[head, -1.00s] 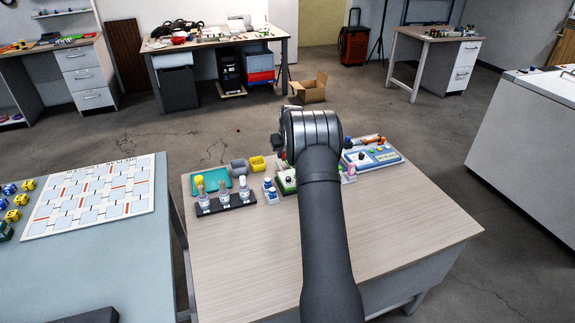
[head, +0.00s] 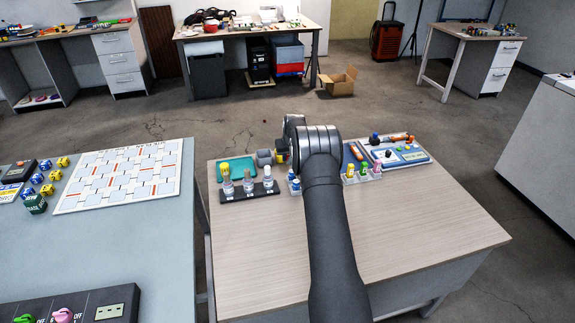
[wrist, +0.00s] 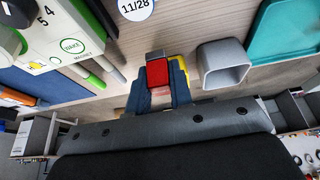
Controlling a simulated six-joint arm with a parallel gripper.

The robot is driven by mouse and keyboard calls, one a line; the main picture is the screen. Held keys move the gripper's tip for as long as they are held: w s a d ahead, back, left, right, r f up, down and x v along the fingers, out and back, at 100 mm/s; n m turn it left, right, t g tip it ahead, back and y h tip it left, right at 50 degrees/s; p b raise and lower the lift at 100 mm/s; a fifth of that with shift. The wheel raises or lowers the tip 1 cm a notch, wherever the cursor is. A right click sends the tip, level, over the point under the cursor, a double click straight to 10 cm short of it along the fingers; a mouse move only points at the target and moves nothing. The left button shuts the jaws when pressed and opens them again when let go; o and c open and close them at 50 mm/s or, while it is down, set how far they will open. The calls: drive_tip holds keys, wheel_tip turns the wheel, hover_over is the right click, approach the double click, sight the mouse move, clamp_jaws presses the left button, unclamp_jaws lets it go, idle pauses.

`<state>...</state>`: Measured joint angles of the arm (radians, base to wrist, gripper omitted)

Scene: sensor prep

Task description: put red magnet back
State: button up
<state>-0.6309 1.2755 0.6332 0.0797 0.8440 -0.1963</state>
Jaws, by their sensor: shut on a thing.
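My gripper (wrist: 158,88) shows in the wrist view with its blue fingers closed on the red magnet (wrist: 157,72), a small red block with a grey end. A yellow cup (wrist: 179,63) is partly hidden behind the magnet and finger. A grey cup (wrist: 222,64) stands to its right. A white and green device (wrist: 62,42) marked BAKE and MAGNET is at the left. In the head view my arm hides the magnet and fingertips; the grey cup (head: 264,157) and part of the yellow cup (head: 281,157) show just left of the wrist.
A teal tray (wrist: 285,28) lies beyond the grey cup. A black rack (head: 248,193) holds several bottles. A clear holder (head: 362,174) with colored items and a blue-white device (head: 402,157) stand right of my arm. The table front (head: 430,235) is clear.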

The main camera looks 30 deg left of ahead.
sight(287, 171)
drive_tip(key=shift+a+f, duration=0.2)
drive_tip(key=shift+a, duration=0.05)
drive_tip(key=shift+f, duration=1.95)
drive_tip(key=shift+f, duration=0.1)
drive_tip(key=o, duration=0.8)
drive_tip(key=shift+s+r, duration=0.1)
drive_tip(key=shift+r, duration=0.3)
drive_tip(key=v, duration=1.1)
drive_tip(key=shift+d+r, duration=0.15)
